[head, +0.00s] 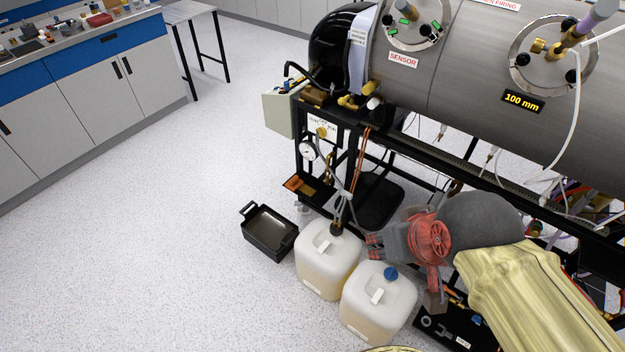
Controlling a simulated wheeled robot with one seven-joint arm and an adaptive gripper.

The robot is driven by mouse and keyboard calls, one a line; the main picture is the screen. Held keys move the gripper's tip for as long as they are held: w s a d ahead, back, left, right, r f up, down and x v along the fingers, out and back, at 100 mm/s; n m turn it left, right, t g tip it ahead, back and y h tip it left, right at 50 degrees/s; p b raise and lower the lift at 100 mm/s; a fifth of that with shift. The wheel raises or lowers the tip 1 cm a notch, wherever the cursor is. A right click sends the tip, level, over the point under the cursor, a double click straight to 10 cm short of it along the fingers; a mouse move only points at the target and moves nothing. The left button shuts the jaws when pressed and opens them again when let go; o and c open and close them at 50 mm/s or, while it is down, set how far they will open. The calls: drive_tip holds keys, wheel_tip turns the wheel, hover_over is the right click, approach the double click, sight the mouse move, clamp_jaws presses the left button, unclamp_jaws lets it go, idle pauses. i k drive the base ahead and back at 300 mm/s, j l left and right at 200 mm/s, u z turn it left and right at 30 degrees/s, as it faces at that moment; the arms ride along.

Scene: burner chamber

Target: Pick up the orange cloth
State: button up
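A small flat orange patch (295,184) shows on a low black shelf at the left end of the burner rig's frame, beneath the pressure gauge. It may be the orange cloth, but it is too small to be sure. My gripper (369,248) is in the lower right of the head view, pointing left, above or beside the two white jugs. It is apart from the orange patch, to its lower right in the picture. The finger gap is too small to judge, and I see nothing clearly held.
Two white jugs (327,262) (378,305) stand on the floor before the rig. A black tray (269,232) lies left of them. The large metal cylinder (470,75) overhangs the frame. A lab bench (100,90) is at upper left. The floor between is clear.

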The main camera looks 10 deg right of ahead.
sight(295, 182)
drive_tip(key=i+j+z, duration=0.2)
drive_tip(key=z, duration=0.25)
drive_tip(key=i+j+z, duration=0.1)
drive_tip(key=j+z, duration=0.25)
drive_tip(key=z, duration=0.15)
drive_tip(key=i+j+z, duration=0.1)
drive_tip(key=j+z, duration=0.2)
drive_tip(key=z, duration=0.15)
drive_tip(key=i+j+z, duration=0.1)
drive_tip(key=j+z, duration=0.15)
drive_tip(key=j, duration=1.55)
drive_tip(key=k+j+z, duration=0.1)
drive_tip(key=j+z, duration=0.15)
drive_tip(key=j, duration=1.55)
